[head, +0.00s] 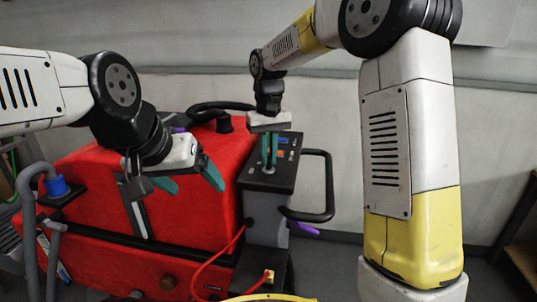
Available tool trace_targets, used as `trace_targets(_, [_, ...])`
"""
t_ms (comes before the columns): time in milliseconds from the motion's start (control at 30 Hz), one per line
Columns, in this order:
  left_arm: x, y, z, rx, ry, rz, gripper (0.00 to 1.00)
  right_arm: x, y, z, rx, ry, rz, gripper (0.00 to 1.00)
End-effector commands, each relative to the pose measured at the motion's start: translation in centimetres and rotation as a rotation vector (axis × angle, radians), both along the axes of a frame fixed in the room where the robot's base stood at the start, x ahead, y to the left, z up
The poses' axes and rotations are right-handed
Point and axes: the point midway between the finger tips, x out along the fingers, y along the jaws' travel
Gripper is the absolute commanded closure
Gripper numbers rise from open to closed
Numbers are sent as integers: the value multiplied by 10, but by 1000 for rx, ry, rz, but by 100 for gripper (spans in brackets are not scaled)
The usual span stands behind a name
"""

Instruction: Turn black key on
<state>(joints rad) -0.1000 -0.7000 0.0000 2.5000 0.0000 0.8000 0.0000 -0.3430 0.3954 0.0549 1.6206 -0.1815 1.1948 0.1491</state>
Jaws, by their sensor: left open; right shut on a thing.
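The black control panel (284,180) sits at the top right of the red scrubber machine. My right gripper (269,164) points straight down at this panel, its teal fingers close together. It is shut on a small dark thing at the panel's surface, which I take to be the black key; the fingers hide most of it, so I cannot tell which way it is turned. My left gripper (190,184) is open and empty, in front of the red body, with its two teal fingers spread apart.
The red scrubber body (90,200) fills the left and centre. A black handle loop (331,185) sticks out right of the panel. A red cable (207,265) hangs at the front. A grey hose with a blue collar (57,186) stands at left. A wall is behind.

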Motion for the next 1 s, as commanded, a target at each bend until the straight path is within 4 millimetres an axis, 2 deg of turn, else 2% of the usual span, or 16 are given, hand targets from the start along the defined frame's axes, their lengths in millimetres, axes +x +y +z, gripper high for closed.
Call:
trace_targets(367, [0, 0, 0, 0, 0, 0, 20, 1, 0, 2, 3, -5, -8, 100])
trace_targets(400, [0, 0, 0, 0, 0, 0, 20, 1, 0, 2, 3, -5, -8, 86])
trace_targets(500, [0, 0, 0, 0, 0, 0, 20, 1, 0, 2, 2, -6, -8, 67])
trace_targets(833, [0, 0, 0, 0, 0, 0, 20, 1, 0, 2, 1, -2, -6, 66])
trace_targets(1000, [0, 0, 0, 0, 0, 0, 20, 1, 0, 21, 3, -4, -6, 66])
